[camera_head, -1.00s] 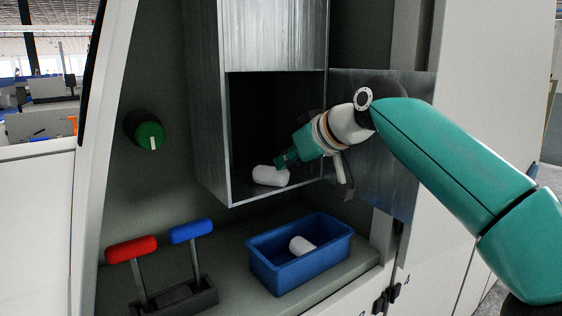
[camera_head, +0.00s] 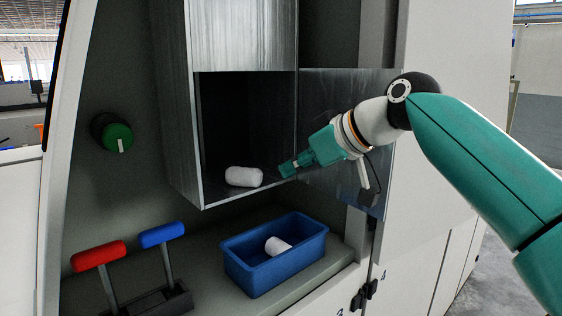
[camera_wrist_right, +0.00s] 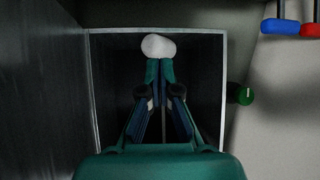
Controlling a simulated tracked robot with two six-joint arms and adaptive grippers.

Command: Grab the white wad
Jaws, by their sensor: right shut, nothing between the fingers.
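A white wad (camera_head: 244,177) lies on the floor of the open metal compartment, near its front edge. It also shows in the right wrist view (camera_wrist_right: 158,46), just beyond my fingertips. My right gripper (camera_head: 285,171) is shut and empty. Its tip is at the right side of the compartment opening, a small gap to the right of the wad. In the right wrist view its fingers (camera_wrist_right: 160,70) are together and point at the wad. A second white wad (camera_head: 277,245) lies in the blue bin. My left gripper is not in view.
The blue bin (camera_head: 238,270) stands on the ledge below the compartment (camera_head: 186,150). Its metal door (camera_head: 335,95) stands open to the right, behind my right arm. A green knob (camera_head: 118,137), a red-handled lever (camera_head: 98,256) and a blue-handled lever (camera_head: 161,235) are to the left.

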